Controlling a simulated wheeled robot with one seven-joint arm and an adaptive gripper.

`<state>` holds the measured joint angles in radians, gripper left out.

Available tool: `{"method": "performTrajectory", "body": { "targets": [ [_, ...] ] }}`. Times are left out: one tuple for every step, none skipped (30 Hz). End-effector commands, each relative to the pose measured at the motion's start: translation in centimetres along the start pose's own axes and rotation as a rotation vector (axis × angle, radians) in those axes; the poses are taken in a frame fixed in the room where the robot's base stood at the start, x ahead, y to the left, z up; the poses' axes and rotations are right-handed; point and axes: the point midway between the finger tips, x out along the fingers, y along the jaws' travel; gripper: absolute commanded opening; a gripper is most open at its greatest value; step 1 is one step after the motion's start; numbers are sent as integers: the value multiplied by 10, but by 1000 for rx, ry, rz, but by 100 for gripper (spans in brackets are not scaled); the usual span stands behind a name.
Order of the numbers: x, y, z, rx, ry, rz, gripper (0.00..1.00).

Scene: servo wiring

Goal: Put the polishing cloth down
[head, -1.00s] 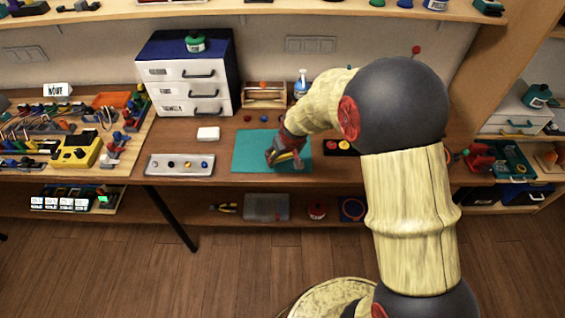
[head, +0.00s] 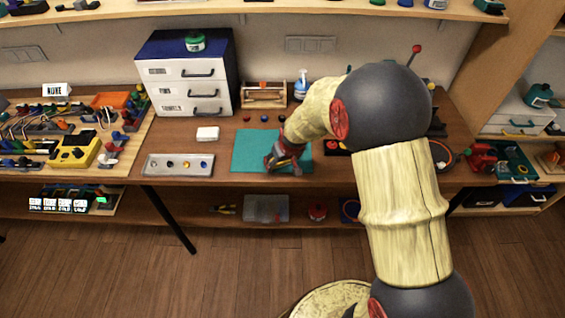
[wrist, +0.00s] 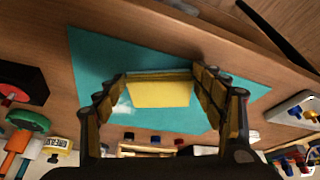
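The polishing cloth (wrist: 160,92) is a small yellow pad in the wrist view, with a thin blue-green band along its far edge. My gripper (wrist: 160,77) has one finger at each side of it, and both fingertips appear to touch its edges. In the head view my gripper (head: 278,163) is low over the teal mat (head: 245,140), and the cloth is mostly hidden there. The mat also shows in the wrist view (wrist: 92,55) beneath the cloth. Whether the cloth touches the mat is hard to tell.
A grey tray (head: 180,165) with small parts and a white block (head: 208,133) lie left of the mat. A drawer cabinet (head: 185,85), a wooden caddy (head: 263,95) and a spray bottle (head: 301,84) stand behind. A black box (wrist: 22,85) is close beside the mat.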

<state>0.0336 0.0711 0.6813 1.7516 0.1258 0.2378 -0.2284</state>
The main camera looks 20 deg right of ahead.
Motion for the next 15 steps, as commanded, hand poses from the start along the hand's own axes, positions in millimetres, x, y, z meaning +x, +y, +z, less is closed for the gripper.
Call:
{"method": "performTrajectory", "body": {
  "targets": [
    [4, 0, 8, -1, -15, -1, 70],
    [4, 0, 8, -1, -15, -1, 72],
    [4, 0, 8, -1, -16, -1, 74],
    [4, 0, 8, -1, -16, -1, 76],
    [4, 0, 8, -1, -16, -2, 78],
    [4, 0, 8, -1, -16, -1, 80],
    [4, 0, 8, -1, -15, -1, 82],
    [4, 0, 8, -1, -15, -1, 82],
    [3, 0, 7, -1, -14, -1, 82],
    [3, 0, 7, -1, -14, -1, 82],
    [3, 0, 6, -1, -13, -1, 82],
    [3, 0, 6, -1, -12, -1, 82],
    [3, 0, 6, -1, -12, -1, 82],
    [2, 0, 6, -1, -12, -1, 82],
    [2, 0, 6, -1, -11, -1, 82]
  ]
}}
